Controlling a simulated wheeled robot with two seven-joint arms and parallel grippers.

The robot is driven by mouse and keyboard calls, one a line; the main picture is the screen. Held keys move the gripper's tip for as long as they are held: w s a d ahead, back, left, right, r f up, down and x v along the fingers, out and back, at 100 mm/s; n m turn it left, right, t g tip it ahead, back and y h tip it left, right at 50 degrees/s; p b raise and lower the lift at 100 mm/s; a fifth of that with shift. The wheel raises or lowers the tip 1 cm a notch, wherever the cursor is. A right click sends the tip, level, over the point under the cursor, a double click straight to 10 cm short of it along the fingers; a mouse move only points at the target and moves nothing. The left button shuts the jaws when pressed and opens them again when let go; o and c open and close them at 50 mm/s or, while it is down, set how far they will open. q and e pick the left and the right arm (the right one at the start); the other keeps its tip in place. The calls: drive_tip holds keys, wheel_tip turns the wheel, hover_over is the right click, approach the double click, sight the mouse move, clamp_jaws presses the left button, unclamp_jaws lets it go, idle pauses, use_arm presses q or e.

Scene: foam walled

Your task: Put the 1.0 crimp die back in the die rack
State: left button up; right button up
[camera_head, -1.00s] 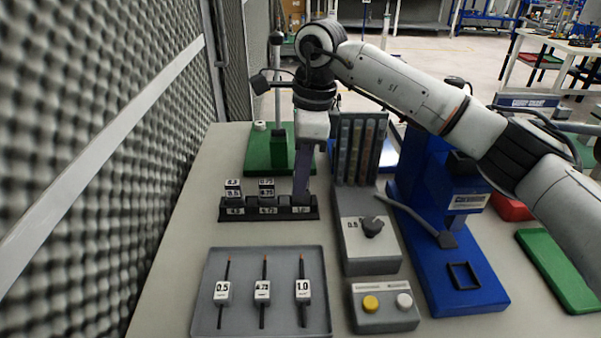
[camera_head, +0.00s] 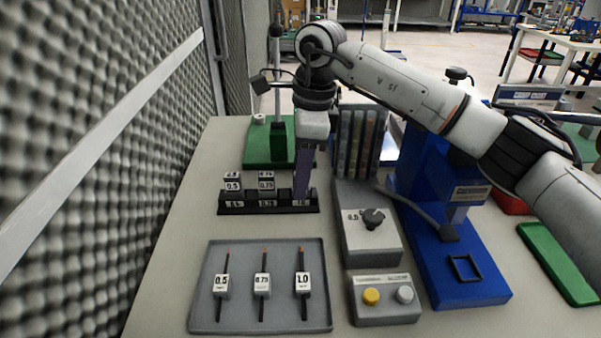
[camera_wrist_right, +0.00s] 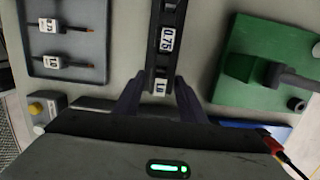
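The black die rack (camera_head: 228,208) stands on the table, with 0.5 (camera_head: 233,184) and 0.75 (camera_head: 266,183) dies in its left and middle slots. My right gripper (camera_head: 302,192) points down at the right slot, marked 1.0, and hides most of it in the head view. In the right wrist view my right gripper (camera_wrist_right: 160,84) has its fingers apart on either side of the rack end. The 1.0 crimp die (camera_wrist_right: 161,86) shows its label between them, seemingly in the right slot; finger contact is unclear. My left gripper is out of view.
A grey tray (camera_head: 205,307) with several labelled tools lies in front of the rack. A grey dial unit (camera_head: 370,245), a button box (camera_head: 385,312) and a blue press (camera_head: 470,288) stand right. A green-based stand (camera_head: 258,150) is behind. A foam wall is at left.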

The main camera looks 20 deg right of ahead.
wheel_tip(320, 180, up, 10)
drive_tip(key=d, duration=0.1)
drive_tip(key=shift+s, duration=0.2)
drive_tip(key=shift+d, duration=0.1)
idle(0.4)
